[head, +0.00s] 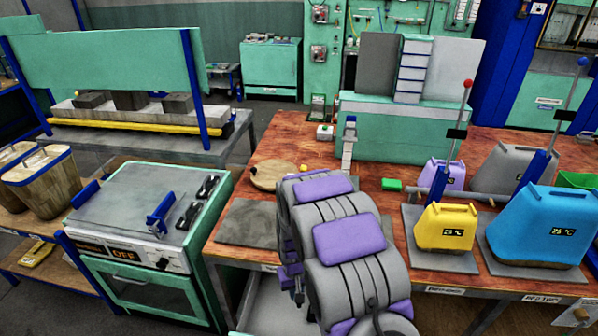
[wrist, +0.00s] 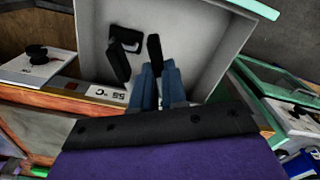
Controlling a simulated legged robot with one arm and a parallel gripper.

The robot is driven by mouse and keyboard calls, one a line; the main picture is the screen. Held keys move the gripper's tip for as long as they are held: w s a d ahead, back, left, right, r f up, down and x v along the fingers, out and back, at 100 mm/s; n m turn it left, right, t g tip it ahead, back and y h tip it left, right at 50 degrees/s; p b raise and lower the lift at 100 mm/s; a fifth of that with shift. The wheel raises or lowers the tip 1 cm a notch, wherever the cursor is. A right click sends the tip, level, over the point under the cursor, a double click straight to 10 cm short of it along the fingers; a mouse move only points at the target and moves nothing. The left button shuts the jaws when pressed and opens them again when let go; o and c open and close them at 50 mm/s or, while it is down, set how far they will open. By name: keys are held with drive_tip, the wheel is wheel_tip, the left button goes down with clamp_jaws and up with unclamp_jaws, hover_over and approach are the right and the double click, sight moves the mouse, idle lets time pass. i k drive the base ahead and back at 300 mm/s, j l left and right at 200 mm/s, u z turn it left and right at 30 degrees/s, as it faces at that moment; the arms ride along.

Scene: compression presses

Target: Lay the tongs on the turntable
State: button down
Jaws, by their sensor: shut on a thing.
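My gripper (wrist: 138,60) is shut in the wrist view, with two dark fingertips beyond its black crossbar and purple body. In the head view my bulky grey and purple arm hides most of the gripper (head: 293,277), which is low in front of the bench. A round wooden disc, apparently the turntable (head: 270,177), lies flat on the red-brown bench, beyond and left of the arm.
The pale tray (wrist: 215,60) has a dark loop-shaped item (wrist: 125,38) in it. A dark slab (head: 240,225) lies before the disc. An oven (head: 150,290) stands left; yellow (head: 445,222) and blue (head: 540,225) presses stand right.

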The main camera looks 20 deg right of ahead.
sight(264, 181)
drive_tip(key=i+j+z, duration=0.2)
drive_tip(key=j+z, duration=0.2)
drive_tip(key=j, duration=0.25)
drive_tip(key=i+j+z, duration=0.2)
drive_tip(key=j, duration=0.2)
drive_tip(key=j+z, duration=0.2)
drive_tip(key=j, duration=0.15)
drive_tip(key=i+j, duration=0.25)
drive_tip(key=j, duration=0.15)
drive_tip(key=i+j, duration=0.25)
drive_tip(key=j, duration=0.15)
drive_tip(key=i+j, duration=0.25)
drive_tip(key=j, duration=0.2)
drive_tip(key=z, duration=0.05)
